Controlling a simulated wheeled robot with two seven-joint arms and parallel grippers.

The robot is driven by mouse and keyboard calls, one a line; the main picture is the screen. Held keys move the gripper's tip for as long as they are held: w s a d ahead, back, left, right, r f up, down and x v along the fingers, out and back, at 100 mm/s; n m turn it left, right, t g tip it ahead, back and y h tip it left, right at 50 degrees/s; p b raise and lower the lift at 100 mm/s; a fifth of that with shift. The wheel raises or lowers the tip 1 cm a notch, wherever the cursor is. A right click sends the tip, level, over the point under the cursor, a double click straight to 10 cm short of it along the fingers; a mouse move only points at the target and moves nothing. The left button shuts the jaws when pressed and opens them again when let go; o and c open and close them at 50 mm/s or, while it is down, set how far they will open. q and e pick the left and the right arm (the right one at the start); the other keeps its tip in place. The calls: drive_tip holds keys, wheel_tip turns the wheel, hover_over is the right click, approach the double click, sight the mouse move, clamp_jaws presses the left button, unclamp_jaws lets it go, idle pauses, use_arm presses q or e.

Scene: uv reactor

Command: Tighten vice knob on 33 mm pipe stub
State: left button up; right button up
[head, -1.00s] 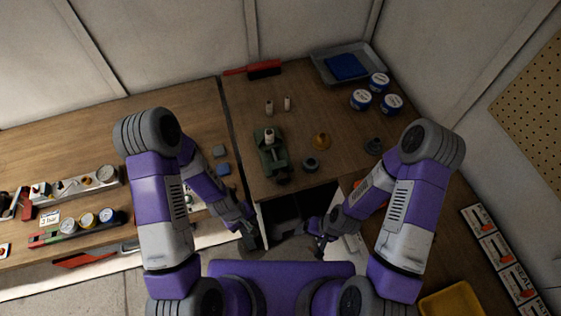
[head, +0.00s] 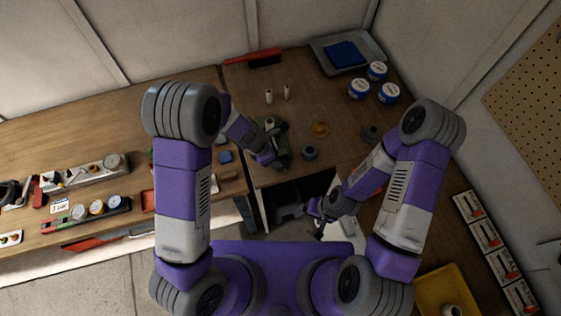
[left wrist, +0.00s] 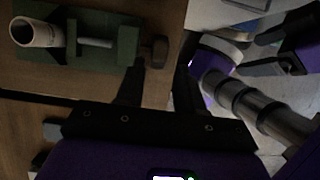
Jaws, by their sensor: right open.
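The green vice (head: 283,148) stands near the front of the back table and is partly hidden by my left arm. A pale pipe stub (left wrist: 36,33) stands in its jaws; its top also shows in the head view (head: 269,122). My right gripper (head: 316,214) is open and empty, below the table's front edge.
Two pale pipe stubs (head: 286,92) stand behind the vice. An orange fitting (head: 320,129) and a dark ring (head: 309,152) sit to its right. Blue-and-white tins (head: 376,71) and a grey tray (head: 325,53) are at the back right. A red brush (head: 265,58) lies at the back.

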use_arm(q)
drive_tip(key=b+x, duration=0.1)
drive_tip(key=x, duration=0.4)
drive_tip(key=shift+f, duration=0.3)
clamp_jaws()
drive_tip(key=shift+r, duration=0.1)
